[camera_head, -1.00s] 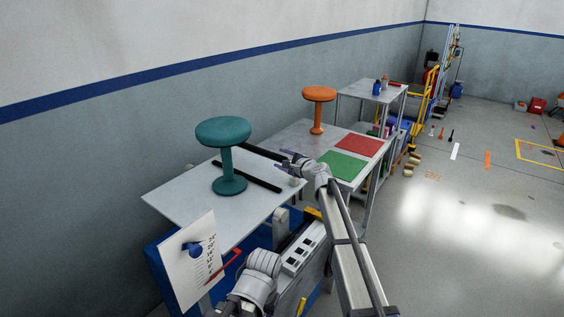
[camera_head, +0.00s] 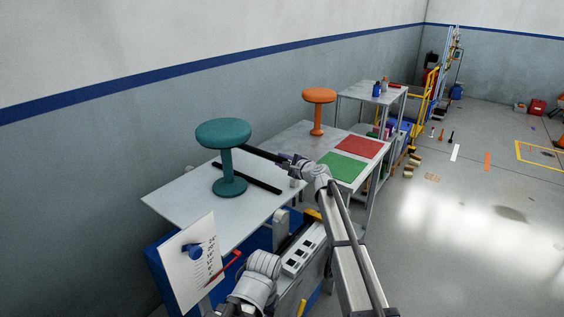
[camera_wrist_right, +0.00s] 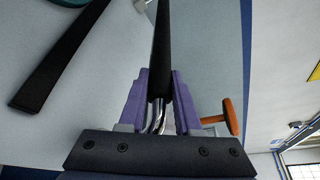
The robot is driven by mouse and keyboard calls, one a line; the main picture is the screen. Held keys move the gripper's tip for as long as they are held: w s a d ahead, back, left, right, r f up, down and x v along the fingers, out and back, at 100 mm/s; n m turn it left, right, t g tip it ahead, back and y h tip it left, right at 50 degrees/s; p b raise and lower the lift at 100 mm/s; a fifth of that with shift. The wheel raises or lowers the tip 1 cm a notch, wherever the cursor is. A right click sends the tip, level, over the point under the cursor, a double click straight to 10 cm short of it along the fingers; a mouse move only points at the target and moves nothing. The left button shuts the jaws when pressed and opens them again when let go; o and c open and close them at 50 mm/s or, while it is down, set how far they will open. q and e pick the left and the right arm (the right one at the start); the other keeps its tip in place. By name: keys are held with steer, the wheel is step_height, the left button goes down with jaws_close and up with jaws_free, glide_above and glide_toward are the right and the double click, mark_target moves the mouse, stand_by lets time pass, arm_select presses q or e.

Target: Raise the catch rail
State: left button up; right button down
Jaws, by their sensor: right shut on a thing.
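The black catch rail (camera_head: 262,153) runs along the far right side of the grey-white table under the teal stool. My right gripper (camera_head: 289,160) is at the rail's near end in the head view. In the right wrist view, its purple fingers (camera_wrist_right: 158,95) are shut on the black rail (camera_wrist_right: 161,45). A bent shiny metal piece shows between the fingers, at the rail's near end. A second black bar (camera_head: 247,177) lies across the table top beside the stool; it also shows in the wrist view (camera_wrist_right: 55,65). My left gripper is out of view.
The teal stool (camera_head: 226,150) stands on the table top (camera_head: 190,196). An orange stool (camera_head: 318,108) stands on a farther table with red (camera_head: 358,147) and green (camera_head: 342,166) mats. A white sheet (camera_head: 190,262) stands in front. Open floor is at right.

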stand_by(0.9)
step_height(320, 180, up, 14)
steer(key=p, duration=1.4)
steer(key=shift+w+r, duration=0.15)
steer(key=shift+r, duration=0.05)
steer(key=c, duration=1)
jaws_free()
steer(key=shift+d, duration=0.1)
steer(key=o, duration=0.3)
steer(key=shift+r, duration=0.1)
steer(key=shift+o, duration=0.5)
steer(key=shift+s, duration=0.2)
